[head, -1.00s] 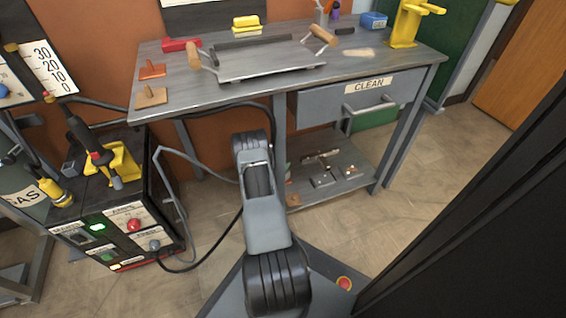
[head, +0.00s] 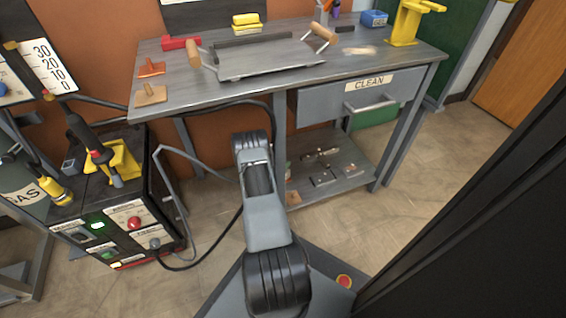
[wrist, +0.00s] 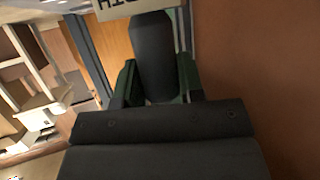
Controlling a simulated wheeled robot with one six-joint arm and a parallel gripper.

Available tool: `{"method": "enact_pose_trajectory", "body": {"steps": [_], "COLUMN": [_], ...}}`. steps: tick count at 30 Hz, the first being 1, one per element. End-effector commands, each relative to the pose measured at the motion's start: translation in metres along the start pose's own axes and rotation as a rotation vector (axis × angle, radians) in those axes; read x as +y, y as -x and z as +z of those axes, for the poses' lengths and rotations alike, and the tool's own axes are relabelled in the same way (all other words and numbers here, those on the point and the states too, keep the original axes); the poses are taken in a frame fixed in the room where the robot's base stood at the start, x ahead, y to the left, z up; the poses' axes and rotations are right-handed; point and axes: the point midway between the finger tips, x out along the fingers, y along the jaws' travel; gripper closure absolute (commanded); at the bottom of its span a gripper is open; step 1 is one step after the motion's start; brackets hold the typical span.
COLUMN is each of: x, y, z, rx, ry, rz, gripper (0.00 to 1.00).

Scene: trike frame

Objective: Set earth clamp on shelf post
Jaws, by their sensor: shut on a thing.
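In the wrist view my gripper (wrist: 157,88) is shut on a dark grey, long piece (wrist: 152,42), which I take to be the earth clamp. Green and black parts flank it on both sides. Its far end is near a pale label with upside-down lettering (wrist: 125,8), only partly in view. In the head view my arm hides the gripper and the clamp. A grey post (head: 280,140) under the workbench stands just right of my arm; a grey bar (wrist: 92,60) runs left of the clamp in the wrist view. I cannot tell whether the clamp touches a post.
The workbench (head: 165,95) carries a tray with wooden handles (head: 265,66). Its lower shelf (head: 350,160) holds small metal pieces. The black welding machine (head: 120,225) stands at left, with cables looping towards my arm. A brown wall (wrist: 260,80) is close at right in the wrist view.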

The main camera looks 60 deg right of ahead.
Motion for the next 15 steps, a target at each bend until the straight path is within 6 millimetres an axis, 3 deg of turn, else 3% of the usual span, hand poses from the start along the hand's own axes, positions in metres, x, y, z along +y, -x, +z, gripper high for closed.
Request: {"method": "enact_pose_trajectory", "body": {"steps": [10,15], "x": [-0.0001,0.0003], "y": [-0.0002,-0.0002], "z": [-0.0001,0.0010], "rx": [0.001,-0.001], "ry": [-0.001,0.001], "rz": [0.000,0.000], "gripper": [0.35,0.35]}}
